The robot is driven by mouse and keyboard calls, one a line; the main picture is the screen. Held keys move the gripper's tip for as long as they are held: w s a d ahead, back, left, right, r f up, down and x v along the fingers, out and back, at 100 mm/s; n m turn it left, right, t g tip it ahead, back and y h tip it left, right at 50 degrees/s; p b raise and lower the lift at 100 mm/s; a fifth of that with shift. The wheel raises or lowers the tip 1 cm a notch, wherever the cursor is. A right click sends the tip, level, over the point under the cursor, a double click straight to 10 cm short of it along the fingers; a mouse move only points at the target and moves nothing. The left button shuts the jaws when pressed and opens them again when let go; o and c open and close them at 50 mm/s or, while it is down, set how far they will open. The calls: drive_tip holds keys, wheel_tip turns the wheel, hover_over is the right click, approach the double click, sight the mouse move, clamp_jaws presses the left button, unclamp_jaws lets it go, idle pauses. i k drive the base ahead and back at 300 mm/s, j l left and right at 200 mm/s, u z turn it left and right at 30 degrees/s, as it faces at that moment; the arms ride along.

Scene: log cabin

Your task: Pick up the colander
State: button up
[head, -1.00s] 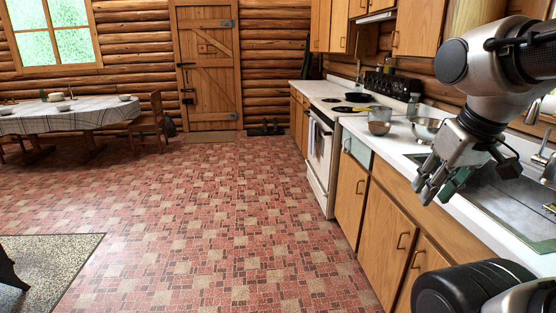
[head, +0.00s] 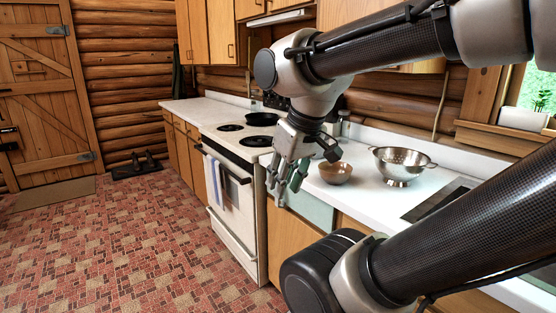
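The colander (head: 401,160) is a shiny metal bowl with holes, two side handles and a small foot. It stands upright on the white counter, between a brown bowl and the sink. My gripper (head: 287,190) points down near the counter's front edge, to the left of the colander and apart from it. Its fingers look spread, with nothing between them. My forearm passes above the colander in the picture, and the colander is in full view.
The brown bowl (head: 335,173) stands left of the colander. The sink (head: 436,200) is to the right, partly behind my arm. The white stove (head: 236,200) has a black pan (head: 262,119) on top.

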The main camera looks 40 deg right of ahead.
sight(395, 175)
drive_tip(key=i+z, duration=0.1)
drive_tip(key=i, duration=0.45)
drive_tip(key=i+j+z, duration=0.1)
drive_tip(key=i, duration=0.4)
drive_tip(key=i+j+z, duration=0.1)
drive_tip(key=i, duration=0.45)
drive_tip(key=i+z, duration=0.1)
drive_tip(key=z, duration=3.2)
